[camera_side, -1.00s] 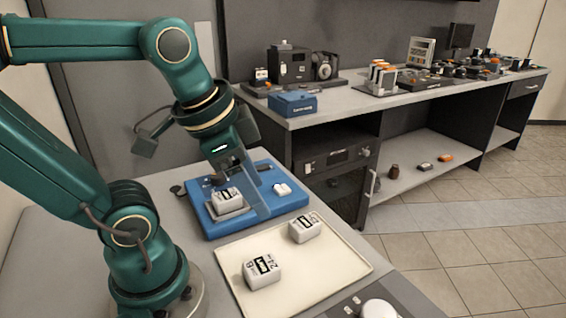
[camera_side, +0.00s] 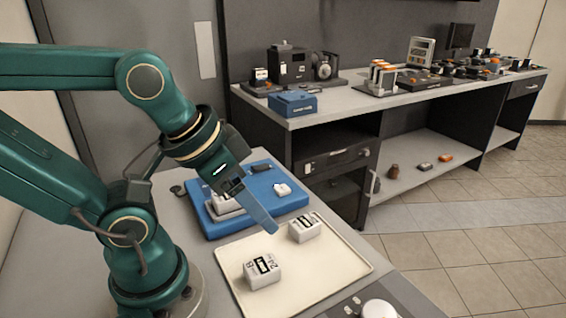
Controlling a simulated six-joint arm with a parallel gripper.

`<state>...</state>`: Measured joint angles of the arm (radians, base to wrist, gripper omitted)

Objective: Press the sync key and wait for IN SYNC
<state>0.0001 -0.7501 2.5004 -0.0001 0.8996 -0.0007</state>
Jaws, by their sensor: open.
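My gripper (camera_side: 264,221) is open and empty, tilted down to the right, its tips near the back edge of the cream tray, left of the rear white block. A dark panel (camera_side: 347,309) with a large white round button (camera_side: 379,309) is cut off at the bottom edge. I cannot tell which part is the sync key, and no IN SYNC reading is legible.
The cream tray (camera_side: 318,277) carries a front white block (camera_side: 262,270) and a rear white block (camera_side: 304,228), both with black labels. A long side bench (camera_side: 350,105) at the back holds a blue box (camera_side: 292,103) and several devices. The tray's right part is clear.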

